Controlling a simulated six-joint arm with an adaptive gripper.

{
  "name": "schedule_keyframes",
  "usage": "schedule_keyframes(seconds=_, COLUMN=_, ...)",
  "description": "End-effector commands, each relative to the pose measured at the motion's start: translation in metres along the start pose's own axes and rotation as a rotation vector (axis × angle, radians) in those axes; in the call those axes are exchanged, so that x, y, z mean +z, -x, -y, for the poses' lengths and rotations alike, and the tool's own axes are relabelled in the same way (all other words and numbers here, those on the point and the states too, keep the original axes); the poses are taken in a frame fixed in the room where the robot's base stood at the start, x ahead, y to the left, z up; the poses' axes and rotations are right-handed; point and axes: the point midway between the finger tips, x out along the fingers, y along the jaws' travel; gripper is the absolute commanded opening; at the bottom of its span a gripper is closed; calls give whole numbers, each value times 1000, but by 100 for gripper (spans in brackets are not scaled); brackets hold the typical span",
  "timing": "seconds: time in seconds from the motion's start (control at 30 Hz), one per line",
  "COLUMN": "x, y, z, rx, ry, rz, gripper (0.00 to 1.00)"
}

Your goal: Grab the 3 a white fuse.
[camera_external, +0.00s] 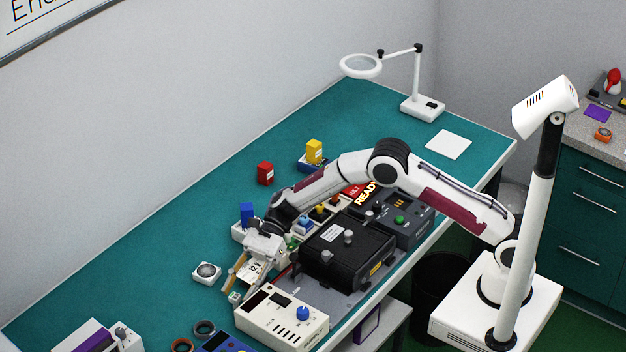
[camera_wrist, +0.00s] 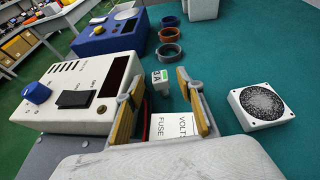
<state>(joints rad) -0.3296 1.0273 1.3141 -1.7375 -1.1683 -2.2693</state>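The 3 A fuse (camera_wrist: 160,78) is a small white block with a green band and "3A" on its face, on the teal bench in the wrist view. In the external view, a small white and green piece at the fingertips looks like this fuse (camera_external: 234,297). My gripper (camera_wrist: 159,84) is open, its yellow-padded fingers spread to either side with the fuse near the tips, between them. I see a gap on both sides of it. A white card (camera_wrist: 171,127) printed "FUSE" and "VOLTS" shows between the fingers, nearer the wrist.
A white instrument with a blue knob (camera_external: 282,318) stands close beside the gripper. A white fan box (camera_external: 207,272) sits on the other side. Rings (camera_external: 204,328) and a blue device (camera_external: 226,343) lie nearby. A black box fixture (camera_external: 345,254) stands behind the instrument.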

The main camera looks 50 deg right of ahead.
Motion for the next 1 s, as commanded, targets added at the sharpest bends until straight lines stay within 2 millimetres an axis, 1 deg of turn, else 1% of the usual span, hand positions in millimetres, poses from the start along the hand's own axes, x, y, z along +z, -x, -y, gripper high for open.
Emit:
schedule_keyframes(seconds=0.1, x=0, y=-3, z=0, rx=-1, ry=-1, rz=0, gripper=38)
schedule_keyframes(seconds=0.57, x=0, y=-3, z=0, rx=-1, ry=0, rz=0, gripper=38)
schedule_keyframes(seconds=0.6, x=0, y=-3, z=0, rx=-1, ry=0, rz=0, gripper=27)
schedule_keyframes(seconds=0.67, x=0, y=-3, z=0, rx=-1, ry=0, rz=0, gripper=12)
schedule_keyframes(seconds=0.7, x=0, y=-3, z=0, rx=-1, ry=0, rz=0, gripper=1)
schedule_keyframes(seconds=0.73, x=0, y=-3, z=0, rx=-1, ry=0, rz=0, gripper=0)
schedule_keyframes(seconds=1.0, x=0, y=-3, z=0, rx=-1, ry=0, rz=0, gripper=0)
